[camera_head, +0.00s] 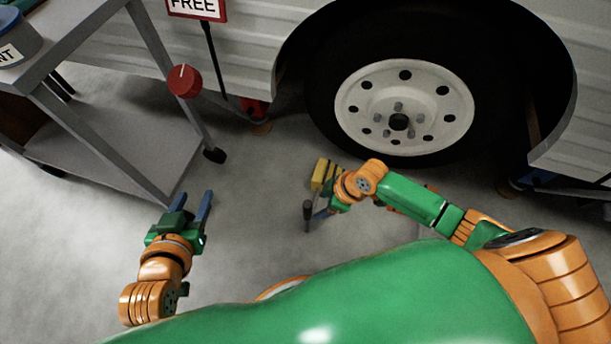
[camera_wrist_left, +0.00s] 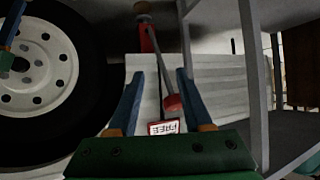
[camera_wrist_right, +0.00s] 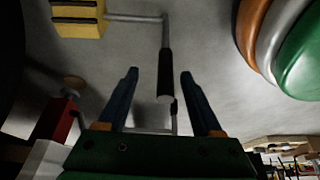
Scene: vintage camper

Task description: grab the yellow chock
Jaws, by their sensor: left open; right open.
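The yellow chock (camera_head: 319,174) sits on the grey floor in front of the wheel, partly hidden behind my right wrist. In the right wrist view the chock (camera_wrist_right: 80,16) has dark stripes and a grey rod leading to a black handle (camera_wrist_right: 165,72). The handle also shows upright in the head view (camera_head: 307,213). My right gripper (camera_head: 317,212) is open beside the handle. In its wrist view the handle appears between the fingertips (camera_wrist_right: 159,75); I cannot tell whether they touch it. My left gripper (camera_head: 195,194) is open and empty, left of the chock.
A white-rimmed wheel (camera_head: 405,105) stands behind the chock under the camper's side. A grey metal cart (camera_head: 110,135) stands at the left. A red knob (camera_head: 184,81) and a sign (camera_head: 198,8) are near it. Floor between my grippers is clear.

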